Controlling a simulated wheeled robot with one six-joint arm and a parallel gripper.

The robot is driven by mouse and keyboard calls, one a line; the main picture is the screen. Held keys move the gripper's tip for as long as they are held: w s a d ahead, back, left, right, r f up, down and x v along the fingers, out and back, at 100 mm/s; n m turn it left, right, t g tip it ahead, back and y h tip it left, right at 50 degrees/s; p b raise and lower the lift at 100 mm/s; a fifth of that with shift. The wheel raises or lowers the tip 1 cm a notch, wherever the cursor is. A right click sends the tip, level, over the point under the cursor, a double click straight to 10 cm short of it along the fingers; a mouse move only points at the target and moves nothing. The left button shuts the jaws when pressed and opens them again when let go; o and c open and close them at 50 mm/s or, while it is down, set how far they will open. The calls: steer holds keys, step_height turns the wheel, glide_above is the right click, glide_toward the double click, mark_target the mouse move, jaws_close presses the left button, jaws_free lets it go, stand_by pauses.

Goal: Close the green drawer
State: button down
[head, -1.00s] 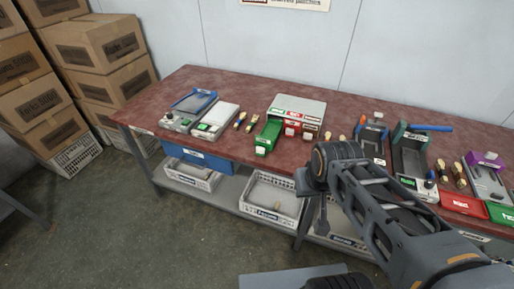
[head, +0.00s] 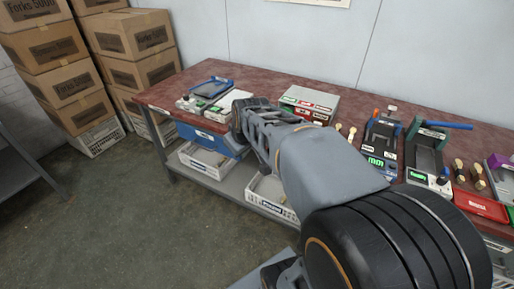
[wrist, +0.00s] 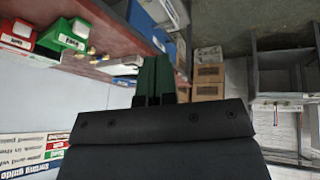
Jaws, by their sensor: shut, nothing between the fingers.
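The green drawer (wrist: 66,34) shows at the upper left of the wrist view, with a white label on its front. It appears to jut out beside a red drawer (wrist: 18,34); how far it is out cannot be told. In the head view my arm covers the spot where it stood out, below the left side of the grey drawer unit (head: 318,94). My gripper (wrist: 155,60) is shut and empty, its fingers dark green in the wrist view. It is apart from the drawer. In the head view the arm hides its fingertips.
The unit stands on a red-topped workbench (head: 185,82). White scales (head: 228,100) and a blue-trimmed device (head: 212,88) are to its left, presses (head: 425,148) to its right. A white bin (head: 208,160) sits on the lower shelf. Boxes (head: 135,35) are stacked at left; floor in front is clear.

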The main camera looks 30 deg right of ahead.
steer(key=shift+w+d+f+n+t+h+b, duration=0.3)
steer(key=shift+w+d+f+b, duration=0.85)
steer(key=shift+w+d+f, duration=1.7)
steer(key=shift+w+d+f+n+t+h+b, duration=0.15)
steer(key=shift+w+d+f+n+h+b, duration=0.25)
steer(key=shift+w+d+f+b, duration=2.2)
steer(key=shift+w+d+f+n+t+h+p, duration=0.3)
steer(key=shift+w+d+f, duration=1.35)
steer(key=shift+d, duration=2.6)
steer(key=shift+w+a+r, duration=0.1)
steer(key=shift+w+r, duration=0.1)
